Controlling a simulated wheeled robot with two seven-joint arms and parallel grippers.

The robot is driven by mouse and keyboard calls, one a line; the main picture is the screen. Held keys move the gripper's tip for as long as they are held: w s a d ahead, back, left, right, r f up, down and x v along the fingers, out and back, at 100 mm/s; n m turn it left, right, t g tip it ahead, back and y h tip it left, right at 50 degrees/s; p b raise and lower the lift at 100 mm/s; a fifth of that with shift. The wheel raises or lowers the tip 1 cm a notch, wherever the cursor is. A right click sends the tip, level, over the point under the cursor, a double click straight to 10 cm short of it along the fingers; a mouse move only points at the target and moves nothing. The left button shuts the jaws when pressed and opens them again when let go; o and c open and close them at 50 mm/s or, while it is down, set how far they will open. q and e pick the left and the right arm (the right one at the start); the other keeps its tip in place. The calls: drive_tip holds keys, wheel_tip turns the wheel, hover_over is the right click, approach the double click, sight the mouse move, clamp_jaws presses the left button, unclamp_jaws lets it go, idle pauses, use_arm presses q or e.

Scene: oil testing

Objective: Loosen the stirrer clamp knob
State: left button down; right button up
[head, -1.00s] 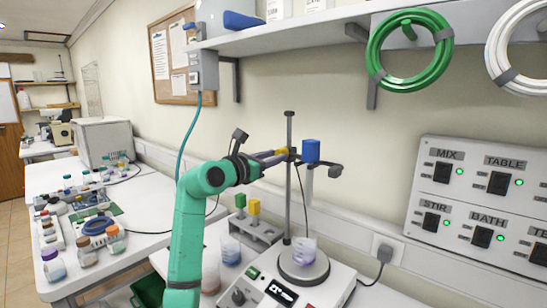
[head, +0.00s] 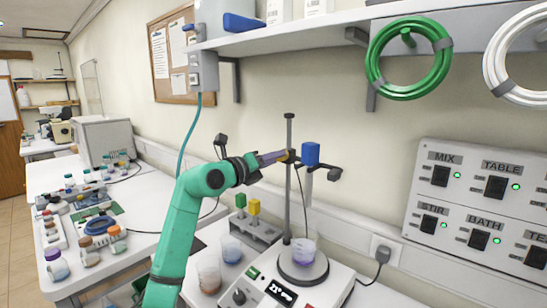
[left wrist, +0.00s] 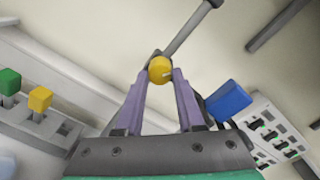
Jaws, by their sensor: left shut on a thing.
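The yellow clamp knob (left wrist: 160,70) sits between the tips of my left gripper's purple fingers (left wrist: 161,80) in the left wrist view. The gripper is shut on it. In the head view my left gripper (head: 287,157) reaches in from the left to the stand's upright pole (head: 289,205), and its fingers largely hide the knob. The blue stirrer motor block (head: 310,153) is just right of the pole and also shows in the left wrist view (left wrist: 228,100). A beaker of pale purple liquid (head: 304,252) stands below, on the hotplate (head: 304,270). My right gripper is out of view.
A rack (head: 250,230) with green and yellow pieces and a beaker (head: 231,248) stand left of the hotplate. A shelf (head: 300,30) runs above. A switch panel (head: 470,205) is on the right. Wall space around the clamp is clear.

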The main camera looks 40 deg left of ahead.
use_arm(q)
drive_tip(key=shift+r+n+p, duration=0.1)
drive_tip(key=shift+n+p, duration=1.3)
drive_tip(key=shift+n, duration=2.1)
drive_tip(key=c, duration=0.5)
unclamp_jaws()
drive_tip(key=shift+a, duration=0.1)
drive_tip(key=shift+s, duration=0.1)
